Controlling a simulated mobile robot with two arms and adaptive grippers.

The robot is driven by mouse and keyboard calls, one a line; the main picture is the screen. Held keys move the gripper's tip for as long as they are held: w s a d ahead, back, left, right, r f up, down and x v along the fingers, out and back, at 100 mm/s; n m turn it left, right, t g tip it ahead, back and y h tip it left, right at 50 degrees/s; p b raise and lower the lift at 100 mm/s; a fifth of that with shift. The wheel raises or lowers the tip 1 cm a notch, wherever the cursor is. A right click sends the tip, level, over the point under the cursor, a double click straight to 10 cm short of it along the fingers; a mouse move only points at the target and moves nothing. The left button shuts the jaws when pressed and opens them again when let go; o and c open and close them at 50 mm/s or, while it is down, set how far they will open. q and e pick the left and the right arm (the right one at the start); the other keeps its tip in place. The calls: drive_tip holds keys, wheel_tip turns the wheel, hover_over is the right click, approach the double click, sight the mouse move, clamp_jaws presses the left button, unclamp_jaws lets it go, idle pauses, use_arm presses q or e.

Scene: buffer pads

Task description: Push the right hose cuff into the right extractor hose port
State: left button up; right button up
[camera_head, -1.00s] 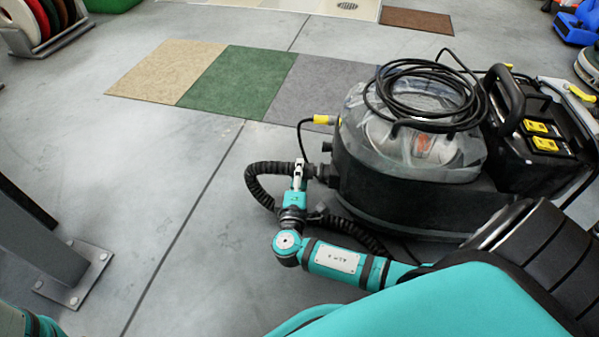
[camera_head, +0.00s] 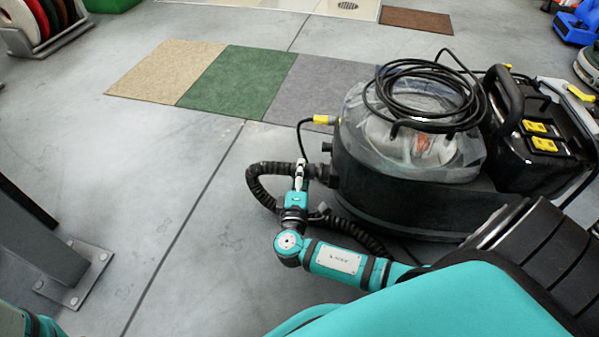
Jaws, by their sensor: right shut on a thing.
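The black extractor (camera_head: 375,200) with a clear dome stands on the floor right of centre. A black corrugated hose (camera_head: 262,180) loops out from its left side and runs back under my right arm. My right gripper (camera_head: 300,168) is shut on the hose cuff (camera_head: 308,171) at the hose's end. The cuff is in line with the right hose port (camera_head: 325,174) on the extractor's left side and appears against it; the gripper hides part of it, so I cannot tell how deep it sits. A bit of my left arm shows at the bottom left; its gripper is out of view.
A black cable coil (camera_head: 425,92) lies on the dome, and a yellow plug (camera_head: 324,119) sticks out above the ports. Beige, green and grey carpet tiles (camera_head: 238,80) lie behind. A steel post base (camera_head: 75,275) stands at left. The floor between is clear.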

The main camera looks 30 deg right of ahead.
drive_tip(key=shift+s+d, duration=0.35)
drive_tip(key=shift+d, duration=0.05)
drive_tip(key=o, duration=1.2)
drive_tip(key=shift+o, duration=0.2)
drive_tip(key=shift+w+a, duration=0.1)
drive_tip(key=shift+w+a+f+b, duration=0.15)
drive_tip(key=shift+w+a+b, duration=0.4)
drive_tip(key=shift+w+a, duration=0.2)
drive_tip(key=w+a+r+m+g+p, duration=0.3)
drive_tip(key=w+r+g+p, duration=0.3)
drive_tip(key=r, duration=0.4)
drive_tip(key=s+a+r+m+g+y+p, duration=0.2)
drive_tip(key=r+p, duration=0.4)
drive_tip(key=r, duration=0.3)
drive_tip(key=s+a+r+m+g+y+p, duration=0.2)
drive_tip(key=a+r+m+g+y+p, duration=0.2)
drive_tip(key=r, duration=0.6)
drive_tip(key=a+g+y+p, duration=0.1)
drive_tip(key=y+p, duration=0.1)
drive_tip(key=shift+a+r+m+g+p, duration=0.2)
drive_tip(key=shift+a+m+g+p, duration=0.1)
drive_tip(key=shift+g+p, duration=0.1)
